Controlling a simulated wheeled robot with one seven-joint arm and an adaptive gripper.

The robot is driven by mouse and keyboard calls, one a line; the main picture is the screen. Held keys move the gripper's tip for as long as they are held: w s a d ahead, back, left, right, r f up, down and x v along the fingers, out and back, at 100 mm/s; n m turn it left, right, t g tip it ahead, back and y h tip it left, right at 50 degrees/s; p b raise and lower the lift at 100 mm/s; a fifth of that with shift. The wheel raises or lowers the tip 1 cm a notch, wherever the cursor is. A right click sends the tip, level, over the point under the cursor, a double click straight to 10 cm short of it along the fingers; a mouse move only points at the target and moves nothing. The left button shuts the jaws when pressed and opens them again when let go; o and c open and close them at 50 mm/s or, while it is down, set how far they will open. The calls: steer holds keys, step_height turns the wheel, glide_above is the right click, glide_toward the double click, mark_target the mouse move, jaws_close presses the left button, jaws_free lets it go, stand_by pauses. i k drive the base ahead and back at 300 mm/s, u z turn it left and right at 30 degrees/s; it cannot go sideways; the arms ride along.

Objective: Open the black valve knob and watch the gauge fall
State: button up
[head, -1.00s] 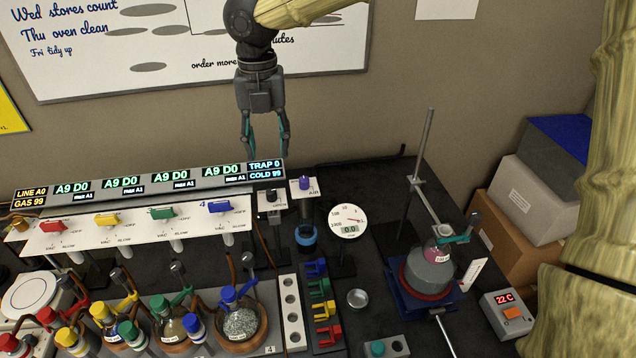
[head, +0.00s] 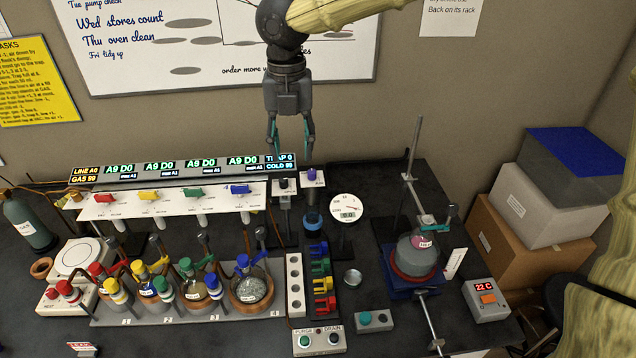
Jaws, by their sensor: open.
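The black valve knob (head: 284,184) sits on a small white plate on a post, just right of the manifold and left of a purple knob (head: 311,174). The round white gauge (head: 346,207) stands to the right on a stand; its small display seems to read 0.0, and its needle is too small to read surely. My gripper (head: 290,152) points down with its two fingers apart and empty. In the picture it is just above the black knob, overlapping the display bar's right end and hiding part of the word TRAP. It is not touching the knob.
The display bar (head: 172,172) runs behind the white manifold with coloured taps (head: 172,203). Flasks in a rack (head: 175,312) stand in front. A blue-topped vessel (head: 312,222) is below the knobs. A flask stand (head: 412,280) is at right, boxes (head: 548,205) beyond.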

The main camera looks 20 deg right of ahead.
mark_target(284, 181)
steer(key=k, duration=0.85)
